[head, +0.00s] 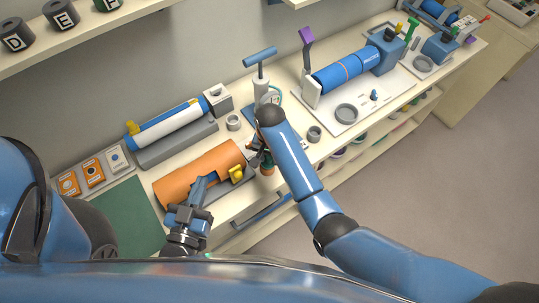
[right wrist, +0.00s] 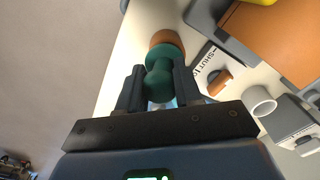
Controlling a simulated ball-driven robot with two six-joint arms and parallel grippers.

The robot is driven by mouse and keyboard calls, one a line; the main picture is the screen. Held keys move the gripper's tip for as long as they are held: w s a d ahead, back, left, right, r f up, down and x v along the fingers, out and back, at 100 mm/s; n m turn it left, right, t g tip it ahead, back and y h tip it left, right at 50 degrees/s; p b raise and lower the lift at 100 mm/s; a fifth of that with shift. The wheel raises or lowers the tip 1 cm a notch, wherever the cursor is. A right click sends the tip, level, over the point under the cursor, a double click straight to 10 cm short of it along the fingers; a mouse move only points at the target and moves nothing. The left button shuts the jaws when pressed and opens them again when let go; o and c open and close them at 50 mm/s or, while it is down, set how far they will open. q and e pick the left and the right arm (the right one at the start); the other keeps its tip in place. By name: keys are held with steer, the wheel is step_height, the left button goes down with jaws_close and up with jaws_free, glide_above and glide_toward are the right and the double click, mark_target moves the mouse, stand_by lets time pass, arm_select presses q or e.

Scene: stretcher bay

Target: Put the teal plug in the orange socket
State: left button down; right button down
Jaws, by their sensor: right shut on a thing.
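The teal plug (right wrist: 158,80) is between the two fingers of my right gripper (right wrist: 158,88) in the right wrist view. The fingers are shut on its narrow body. Directly beyond the plug is the round orange socket (right wrist: 166,39); the plug overlaps its near edge, and I cannot tell how deep it sits. In the head view the plug (head: 267,157) and the orange piece (head: 267,171) show small at the bench's front edge, partly hidden by my right arm. My left gripper (head: 200,190) is in front of the large orange cylinder; its opening is unclear.
The large orange cylinder (head: 195,175) lies in a grey cradle with a yellow part (head: 236,174). A white-blue cylinder (head: 165,128) lies behind it. A label and orange lever (right wrist: 220,83) are beside the socket.

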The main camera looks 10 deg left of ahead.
steer(key=shift+f, duration=0.6)
stand_by(0.5)
steer(key=c, duration=0.7)
jaws_free()
steer(key=shift+r, duration=0.1)
step_height(320, 180, up, 7)
steer(key=shift+w+r+b, duration=0.1)
steer(key=shift+r+b, duration=0.05)
steer(key=shift+b, duration=0.85)
step_height(320, 180, up, 2)
steer(key=shift+r+p, duration=0.2)
steer(key=shift+p, duration=0.7)
steer(key=shift+r+p, duration=0.5)
